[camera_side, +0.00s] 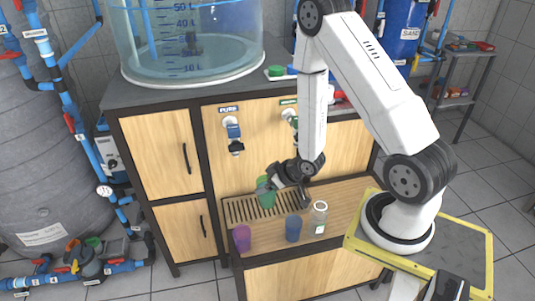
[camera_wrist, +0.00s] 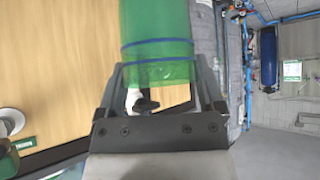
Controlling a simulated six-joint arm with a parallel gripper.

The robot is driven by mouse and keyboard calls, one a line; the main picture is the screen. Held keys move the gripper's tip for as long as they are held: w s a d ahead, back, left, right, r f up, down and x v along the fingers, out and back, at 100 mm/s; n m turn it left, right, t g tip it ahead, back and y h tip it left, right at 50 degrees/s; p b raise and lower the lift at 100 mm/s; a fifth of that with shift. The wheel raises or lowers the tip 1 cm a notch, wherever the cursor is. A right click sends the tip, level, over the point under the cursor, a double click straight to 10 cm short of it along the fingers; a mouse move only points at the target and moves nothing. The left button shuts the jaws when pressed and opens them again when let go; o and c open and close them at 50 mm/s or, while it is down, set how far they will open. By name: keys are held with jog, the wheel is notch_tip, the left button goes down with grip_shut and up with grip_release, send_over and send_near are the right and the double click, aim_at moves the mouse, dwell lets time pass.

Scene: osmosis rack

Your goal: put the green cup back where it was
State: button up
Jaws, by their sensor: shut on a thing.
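The green cup (camera_side: 266,195) is in the jaws of my gripper (camera_side: 278,187) in the side view, just over the slotted drip grate. It looks roughly upright. In the wrist view the translucent green cup (camera_wrist: 158,45), with blue bands around it, sits between the two fingers of my gripper (camera_wrist: 162,85). Its far end is cut off by the top of that view. I cannot tell whether the cup's base touches the grate.
The slotted grate (camera_side: 240,211) lies in the wooden shelf (camera_side: 345,198). A purple cup (camera_side: 242,238), a blue cup (camera_side: 293,229) and a clear jar (camera_side: 319,217) stand along the shelf's front. Two taps, one blue (camera_side: 233,131), are on the panel above.

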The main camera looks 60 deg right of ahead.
aim_at(274, 204)
jog(key=s+f, duration=0.4)
jog(key=s, duration=0.1)
jog(key=shift+s+d+f, duration=0.1)
jog(key=shift+s+f, duration=0.2)
jog(key=shift+f, duration=0.05)
jog(key=s+a+f, duration=0.2)
jog(key=s+f, duration=0.1)
jog(key=s, duration=0.5)
jog(key=shift+a+f+m, duration=0.3)
jog(key=shift+a+f, duration=0.05)
jog(key=w+d+f, duration=0.3)
jog(key=w+f, duration=0.6)
jog(key=w, duration=0.4)
jog(key=shift+f, duration=0.2)
jog(key=shift+w+f, duration=0.1)
jog(key=shift+w, duration=0.05)
